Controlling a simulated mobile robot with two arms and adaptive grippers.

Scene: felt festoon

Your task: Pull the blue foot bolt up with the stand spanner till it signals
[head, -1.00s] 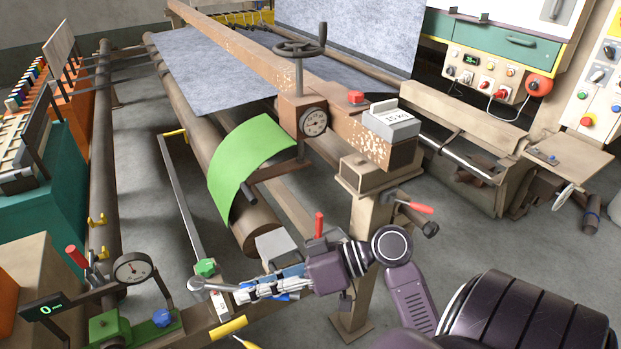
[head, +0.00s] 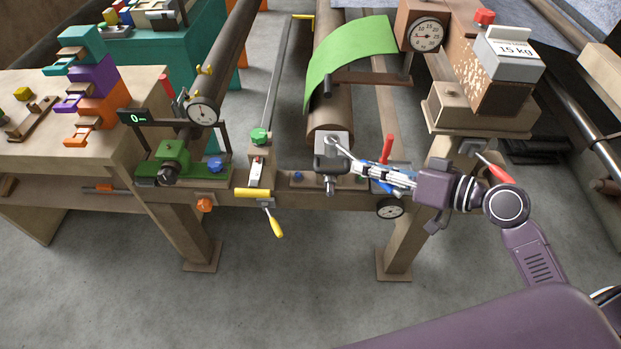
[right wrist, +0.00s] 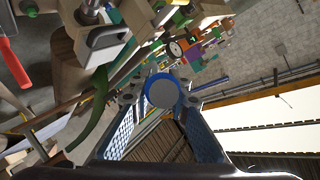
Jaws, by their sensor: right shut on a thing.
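My right gripper (head: 390,178) is shut on the blue-handled spanner (head: 354,158). The spanner's silver ring end points left, in front of the grey block at the roller's end; I cannot tell whether it touches anything. In the right wrist view a round grey end with a blue rim (right wrist: 163,92) shows between the fingers. A larger blue bolt head (head: 215,164) sits on the green stand (head: 170,165) at the left. A small blue bolt head (head: 298,176) is on the beam left of the spanner. My left gripper is not in view.
A green knob (head: 258,136) and a yellow-handled clamp (head: 255,193) sit on the beam. A red upright handle (head: 388,148) is close behind my gripper. The floor in front is clear.

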